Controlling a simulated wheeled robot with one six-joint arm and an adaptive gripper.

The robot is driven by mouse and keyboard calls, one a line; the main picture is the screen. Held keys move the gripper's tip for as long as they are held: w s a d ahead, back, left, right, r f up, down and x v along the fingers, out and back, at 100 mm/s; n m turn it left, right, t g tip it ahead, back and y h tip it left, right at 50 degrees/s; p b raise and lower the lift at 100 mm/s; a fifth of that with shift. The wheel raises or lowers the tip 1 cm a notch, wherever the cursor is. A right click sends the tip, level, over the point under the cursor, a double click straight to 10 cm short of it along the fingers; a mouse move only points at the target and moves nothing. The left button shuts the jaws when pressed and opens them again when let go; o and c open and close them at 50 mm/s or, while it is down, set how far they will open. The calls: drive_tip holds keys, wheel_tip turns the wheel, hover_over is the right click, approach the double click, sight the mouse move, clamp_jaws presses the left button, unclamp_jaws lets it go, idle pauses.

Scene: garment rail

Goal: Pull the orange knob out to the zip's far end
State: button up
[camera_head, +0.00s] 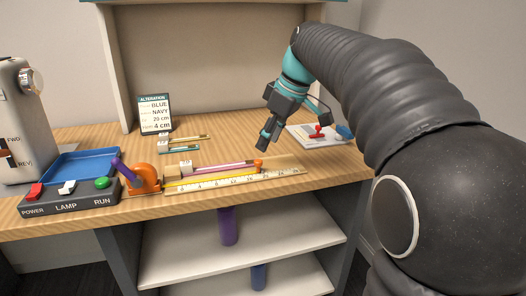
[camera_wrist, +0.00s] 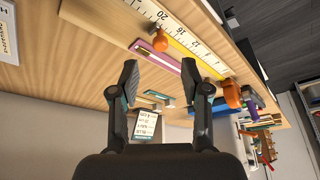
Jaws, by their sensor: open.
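The orange knob (camera_head: 258,163) stands at the right end of a pink zip strip (camera_head: 222,168) on a wooden board (camera_head: 292,164) on the bench. In the wrist view, the orange knob (camera_wrist: 160,43) is near the 20 mark of the ruler, and the pink strip (camera_wrist: 158,57) runs from beside it to the right. My gripper (camera_head: 266,143) is above and slightly right of the knob, pointing down. In the wrist view, my gripper (camera_wrist: 160,82) has its two fingers wide apart with nothing between them; the knob is beyond the fingertips, apart from them.
A yellow-white ruler (camera_head: 225,181) lies along the strip's front. An orange device with a purple lever (camera_head: 144,178) and a button panel (camera_head: 70,195) are left. The alteration card (camera_head: 155,114) stands behind. A red stamp (camera_head: 317,131) sits on paper at right.

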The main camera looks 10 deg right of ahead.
drive_tip(key=v, duration=0.5)
drive_tip(key=shift+s+d+r, duration=0.1)
drive_tip(key=shift+d+r, duration=0.05)
drive_tip(key=shift+r, duration=0.2)
drive_tip(key=f+m, duration=0.2)
drive_tip(key=f, duration=0.1)
drive_tip(key=s+d+f+m+h, duration=0.1)
drive_tip(key=f+m, duration=0.2)
drive_tip(key=d+f+m+h, duration=0.1)
drive_tip(key=f+m, duration=0.1)
drive_tip(key=f, duration=0.1)
drive_tip(key=shift+s+d+f+m+t, duration=0.1)
drive_tip(key=shift+s+f+m+t, duration=0.15)
drive_tip(key=shift+f+m+t, duration=0.05)
drive_tip(key=s+a+f+m+t, duration=0.1)
drive_tip(key=s+f, duration=0.5)
drive_tip(key=s, duration=0.5)
drive_tip(key=s+a+f+m+t+h, duration=0.1)
drive_tip(key=s+f, duration=0.5)
drive_tip(key=s, duration=0.6)
drive_tip(key=shift+a+f+h, duration=0.2)
drive_tip(key=shift+a+h, duration=0.05)
drive_tip(key=shift+h, duration=0.05)
